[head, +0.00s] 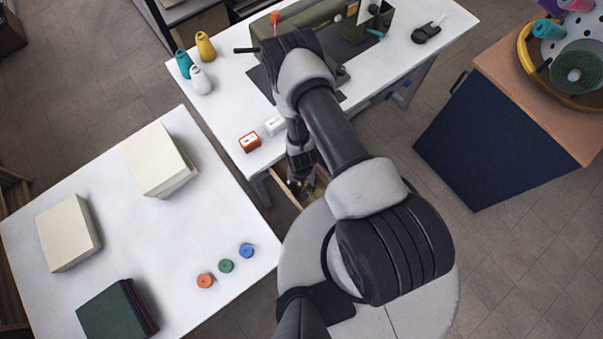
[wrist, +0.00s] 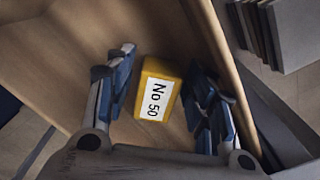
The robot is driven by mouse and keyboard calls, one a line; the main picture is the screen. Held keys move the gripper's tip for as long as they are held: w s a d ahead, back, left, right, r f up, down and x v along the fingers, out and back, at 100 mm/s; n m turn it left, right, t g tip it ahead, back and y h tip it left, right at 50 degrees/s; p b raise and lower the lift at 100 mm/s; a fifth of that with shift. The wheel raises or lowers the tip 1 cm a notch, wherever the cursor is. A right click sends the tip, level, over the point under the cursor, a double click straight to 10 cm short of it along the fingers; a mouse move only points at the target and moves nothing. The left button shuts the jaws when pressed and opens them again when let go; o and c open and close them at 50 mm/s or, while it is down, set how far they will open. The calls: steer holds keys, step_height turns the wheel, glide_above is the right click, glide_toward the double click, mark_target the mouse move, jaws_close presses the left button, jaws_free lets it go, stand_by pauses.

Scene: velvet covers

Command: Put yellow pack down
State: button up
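The yellow pack (wrist: 157,90), with a white label reading "No 50", shows in the wrist view. It lies between the two fingers of my gripper (wrist: 163,92), over the bare wooden floor of an open drawer (wrist: 80,45). The fingers are apart, with a narrow gap on each side of the pack. Whether the pack rests fully on the drawer floor is hard to tell. In the head view my gripper (head: 301,186) is down at the drawer below the sewing table's front edge; the pack cannot be made out there.
An orange pack (head: 250,142) and a white pack (head: 274,125) stand on the sewing table (head: 225,110) near its front edge. The drawer's wooden side wall (wrist: 215,60) runs close to my right finger.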

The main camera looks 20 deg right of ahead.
steer(key=shift+r, duration=0.1)
steer(key=w+r+n+t+p, duration=0.1)
steer(key=w+r, duration=0.2)
steer(key=r, duration=1.1)
steer(key=w+r+n+p, duration=0.1)
steer(key=w+r, duration=0.1)
steer(key=r, duration=1.2)
steer(key=w+r+t, duration=0.1)
steer(key=w+r, duration=0.2)
steer(key=r, duration=1.1)
steer(key=s+d+r+n+t, duration=0.1)
steer(key=s+r, duration=0.2)
steer(key=r, duration=0.5)
steer(key=s+r+n, duration=0.1)
steer(key=s+r, duration=0.3)
steer(key=r, duration=0.3)
steer(key=s+r+n+t, duration=0.1)
steer(key=s+r, duration=0.6)
steer(key=s, duration=0.4)
steer(key=shift+d+r+t, duration=0.15)
steer(key=shift+d+t, duration=0.15)
